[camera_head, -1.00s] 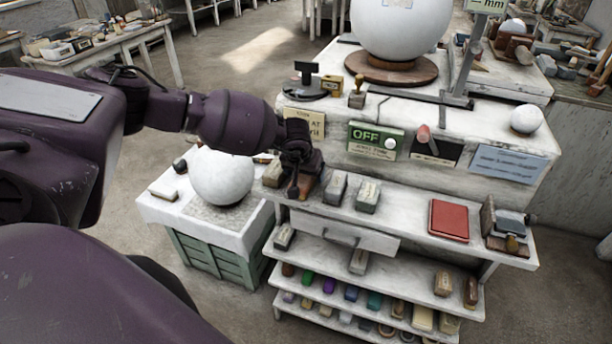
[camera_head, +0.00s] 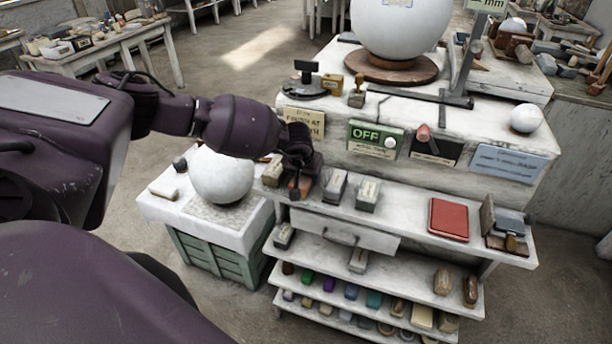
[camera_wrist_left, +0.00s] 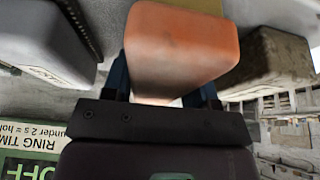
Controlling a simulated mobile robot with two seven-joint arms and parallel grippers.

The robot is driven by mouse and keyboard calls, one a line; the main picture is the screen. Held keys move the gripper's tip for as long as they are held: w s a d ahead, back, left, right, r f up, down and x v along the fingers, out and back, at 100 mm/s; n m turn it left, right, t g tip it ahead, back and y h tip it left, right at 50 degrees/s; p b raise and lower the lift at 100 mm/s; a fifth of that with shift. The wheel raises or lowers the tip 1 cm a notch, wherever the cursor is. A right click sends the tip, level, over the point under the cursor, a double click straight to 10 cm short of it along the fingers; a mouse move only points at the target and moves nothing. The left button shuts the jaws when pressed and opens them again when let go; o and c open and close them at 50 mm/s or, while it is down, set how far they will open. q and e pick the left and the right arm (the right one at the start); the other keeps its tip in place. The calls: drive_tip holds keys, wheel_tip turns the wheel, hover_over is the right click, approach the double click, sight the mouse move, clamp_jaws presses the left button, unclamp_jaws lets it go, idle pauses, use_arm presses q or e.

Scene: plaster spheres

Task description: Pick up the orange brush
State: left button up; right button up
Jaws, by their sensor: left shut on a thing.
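The orange brush (camera_wrist_left: 182,48) fills the middle of the left wrist view, between the two blue fingers of my left gripper (camera_wrist_left: 163,85). The fingers are shut on its sides. In the head view my left gripper (camera_head: 299,172) is over the left end of the upper shelf. Only a small orange-brown part of the brush (camera_head: 304,186) shows below the dark fingers there; the rest is hidden. I cannot tell whether the brush touches the shelf. My right gripper is not in view.
Grey blocks (camera_head: 336,186) and (camera_head: 367,195) another block stand close to the right on the shelf (camera_head: 400,213). A pale block (camera_head: 272,172) is close to the left. A red book (camera_head: 448,219) lies farther right. A white sphere (camera_head: 222,175) rests on a low stand at left.

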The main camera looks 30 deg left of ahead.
use_arm(q)
drive_tip(key=shift+r, duration=0.1)
wheel_tip(320, 180, up, 20)
drive_tip(key=b, duration=0.1)
drive_tip(key=shift+b, duration=0.35)
idle(0.5)
